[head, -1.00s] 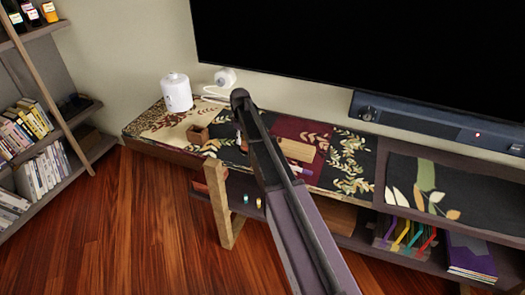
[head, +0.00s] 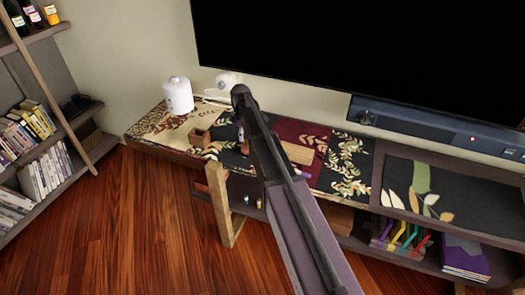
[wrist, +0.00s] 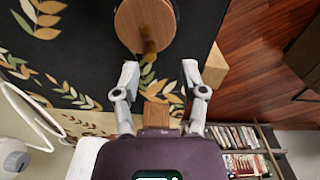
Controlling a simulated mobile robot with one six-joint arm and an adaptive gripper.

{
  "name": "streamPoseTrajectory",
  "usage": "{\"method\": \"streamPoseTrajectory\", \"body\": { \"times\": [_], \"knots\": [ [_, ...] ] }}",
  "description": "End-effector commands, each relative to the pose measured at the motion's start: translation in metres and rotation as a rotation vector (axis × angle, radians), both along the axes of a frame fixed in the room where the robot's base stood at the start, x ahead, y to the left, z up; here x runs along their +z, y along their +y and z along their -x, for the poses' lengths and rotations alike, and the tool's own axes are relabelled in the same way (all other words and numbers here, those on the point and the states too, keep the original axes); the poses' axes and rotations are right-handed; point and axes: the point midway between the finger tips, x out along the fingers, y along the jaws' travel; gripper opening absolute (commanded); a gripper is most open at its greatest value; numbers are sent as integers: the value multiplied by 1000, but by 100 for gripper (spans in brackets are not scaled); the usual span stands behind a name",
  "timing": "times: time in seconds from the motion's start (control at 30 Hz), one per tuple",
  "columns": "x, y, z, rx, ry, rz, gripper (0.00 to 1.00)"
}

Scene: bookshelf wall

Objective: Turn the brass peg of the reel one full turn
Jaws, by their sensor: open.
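The reel (wrist: 143,22) shows in the wrist view as a round brown wooden disc at the top, on a dark leaf-patterned runner. Its brass peg (wrist: 149,47) is at the disc's near edge, pointing down the picture. My gripper (wrist: 160,72) is open and empty. Its two pale fingers are spread, with their tips just below the peg in the picture. The peg lies up the picture from the gap, a little left of its middle, and appears apart from both fingers. In the head view my arm covers most of the reel, and the peg and fingers cannot be made out.
A small wooden box (head: 198,136) stands left of my arm on the console (head: 165,150). A white canister (head: 178,95) and a white device (head: 226,81) stand behind it. A soundbar (head: 430,125) and television (head: 380,50) are at the back. The wooden floor at left is clear.

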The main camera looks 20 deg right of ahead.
Motion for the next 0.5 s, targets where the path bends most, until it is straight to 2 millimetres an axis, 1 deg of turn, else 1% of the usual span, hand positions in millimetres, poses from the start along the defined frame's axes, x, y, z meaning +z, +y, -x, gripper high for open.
{"method": "streamPoseTrajectory", "body": {
  "times": [0.03,0.5],
  "knots": [
    [9,0,0,0,0,0,55],
    [48,0,0,-1,0,0,55]
  ]
}}
